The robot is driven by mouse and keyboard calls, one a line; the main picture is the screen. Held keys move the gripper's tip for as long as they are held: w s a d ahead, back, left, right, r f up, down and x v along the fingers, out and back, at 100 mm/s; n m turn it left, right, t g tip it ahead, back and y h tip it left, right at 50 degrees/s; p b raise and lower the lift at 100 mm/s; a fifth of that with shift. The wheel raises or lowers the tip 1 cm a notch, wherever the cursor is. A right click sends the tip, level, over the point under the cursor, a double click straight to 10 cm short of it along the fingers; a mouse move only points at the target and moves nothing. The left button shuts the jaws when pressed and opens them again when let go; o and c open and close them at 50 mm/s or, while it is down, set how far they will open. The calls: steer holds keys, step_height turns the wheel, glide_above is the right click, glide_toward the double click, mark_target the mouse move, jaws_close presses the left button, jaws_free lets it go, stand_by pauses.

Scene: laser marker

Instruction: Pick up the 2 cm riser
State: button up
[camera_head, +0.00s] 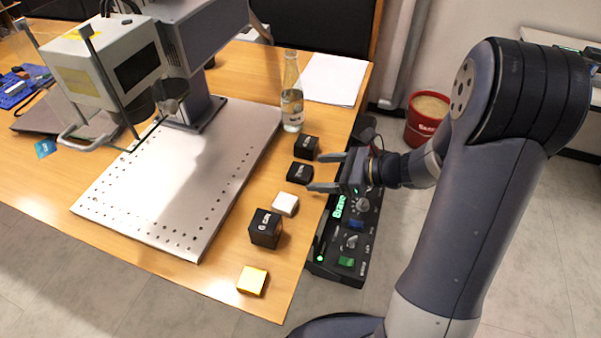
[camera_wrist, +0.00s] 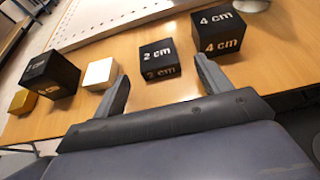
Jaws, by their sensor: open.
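The 2 cm riser is a low black block with white lettering. It lies on the wooden table in the head view (camera_head: 299,173), and its label reads clearly in the wrist view (camera_wrist: 160,60). My gripper (camera_head: 319,171) is open and empty, just right of the riser in the head view. In the wrist view my gripper (camera_wrist: 162,72) has its fingers apart, with the riser beyond and between the fingertips. No contact with the riser shows.
The taller black 4 cm riser (camera_head: 306,147) stands close behind it. A white block (camera_head: 285,204), a larger black riser (camera_head: 265,229) and a gold block (camera_head: 252,280) line the table edge. A glass bottle (camera_head: 292,100), the perforated plate (camera_head: 150,222) and a control box (camera_head: 348,235) are nearby.

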mark_target(308, 173)
steer(key=x, duration=0.3)
steer(key=shift+a, duration=0.15)
steer(key=shift+c, duration=0.2)
steer(key=c, duration=1.1)
steer(key=shift+r, duration=0.1)
